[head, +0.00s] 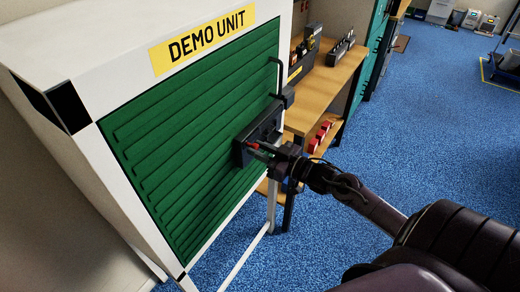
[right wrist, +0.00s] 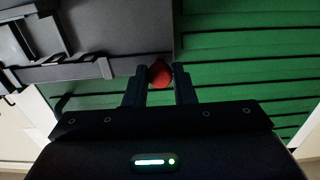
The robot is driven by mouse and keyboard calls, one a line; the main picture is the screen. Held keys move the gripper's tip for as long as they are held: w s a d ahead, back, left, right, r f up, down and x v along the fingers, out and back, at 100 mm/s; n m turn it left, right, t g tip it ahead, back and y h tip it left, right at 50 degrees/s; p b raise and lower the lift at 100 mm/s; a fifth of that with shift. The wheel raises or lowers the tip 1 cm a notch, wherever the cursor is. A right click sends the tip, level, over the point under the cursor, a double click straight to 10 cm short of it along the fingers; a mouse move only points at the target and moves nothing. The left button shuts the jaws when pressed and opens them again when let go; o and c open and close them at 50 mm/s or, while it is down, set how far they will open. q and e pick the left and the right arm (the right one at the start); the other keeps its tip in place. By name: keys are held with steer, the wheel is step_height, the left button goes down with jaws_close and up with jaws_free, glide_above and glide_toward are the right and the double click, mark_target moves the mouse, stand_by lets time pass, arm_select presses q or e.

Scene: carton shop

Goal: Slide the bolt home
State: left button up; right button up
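The bolt's red knob (right wrist: 160,73) sits between the two fingertips of my right gripper (right wrist: 160,88) in the right wrist view. The fingers are close about the knob and seem to touch it on both sides. In the head view the red knob (head: 253,145) shows at the tip of my right gripper (head: 262,148), in front of the dark bolt plate (head: 241,153). The plate is fixed on the green slatted door (head: 190,130) of the demo unit. The bolt's rod is mostly hidden in the head view. My left gripper is not in view.
The white frame (head: 110,90) of the demo unit surrounds the door. A handle (head: 279,75) stands out near the door's right edge. A wooden bench (head: 322,85) with tools stands right behind it. Blue carpet (head: 430,110) lies open to the right.

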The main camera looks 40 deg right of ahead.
mark_target(255, 135)
jaws_close()
steer(key=d, duration=0.1)
steer(key=w+d, duration=0.1)
steer(key=d+b, duration=0.1)
steer(key=d, duration=0.1)
steer(key=shift+w+d, duration=0.1)
steer(key=shift+w, duration=0.25)
steer(key=shift+r, duration=0.1)
steer(key=o, duration=0.6)
jaws_free()
steer(key=shift+c, duration=0.2)
steer(key=shift+o, duration=1.4)
steer(key=shift+d, duration=0.1)
steer(key=shift+s, duration=0.1)
